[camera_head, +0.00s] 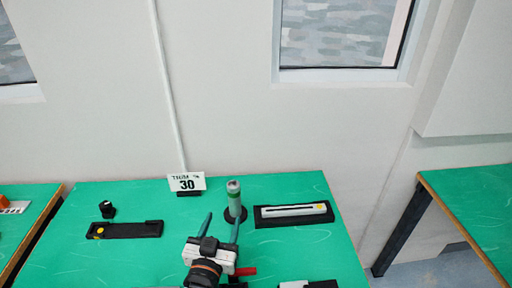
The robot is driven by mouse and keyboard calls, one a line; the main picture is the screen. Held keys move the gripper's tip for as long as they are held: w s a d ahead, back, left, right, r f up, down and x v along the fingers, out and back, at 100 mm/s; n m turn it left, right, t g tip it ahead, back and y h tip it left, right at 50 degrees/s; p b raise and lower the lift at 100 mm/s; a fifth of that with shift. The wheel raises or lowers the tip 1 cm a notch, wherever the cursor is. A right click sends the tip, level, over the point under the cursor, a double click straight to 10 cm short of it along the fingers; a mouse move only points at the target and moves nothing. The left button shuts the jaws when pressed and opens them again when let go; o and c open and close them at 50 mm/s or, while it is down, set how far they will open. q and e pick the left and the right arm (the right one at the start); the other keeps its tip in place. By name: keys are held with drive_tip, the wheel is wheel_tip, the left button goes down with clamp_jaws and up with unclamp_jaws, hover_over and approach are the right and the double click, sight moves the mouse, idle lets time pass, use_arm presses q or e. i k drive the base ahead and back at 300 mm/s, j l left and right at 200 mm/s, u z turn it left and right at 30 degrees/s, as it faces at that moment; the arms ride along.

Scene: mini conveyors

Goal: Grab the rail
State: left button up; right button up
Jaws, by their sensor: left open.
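A long white rail-like bar with a dark slot (290,210) lies in a black holder (325,217) at the right of the green table. A flat black bar with a yellow spot (128,230) lies at the left; I cannot tell for sure which piece is the rail. My left gripper (221,224) is at the front middle, its two teal fingers apart and pointing to the back. It is left of the white bar and not touching it. My right gripper does not show clearly.
A grey cylinder on a dark round base (234,200) stands just beyond my left fingers. A sign reading 30 (187,183) stands at the back edge. A small black knob (107,209) is at the left. A red piece (244,271) and a white-and-black piece (301,284) show at the front.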

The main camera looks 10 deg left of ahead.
sight(313, 209)
drive_tip(key=k, duration=1.5)
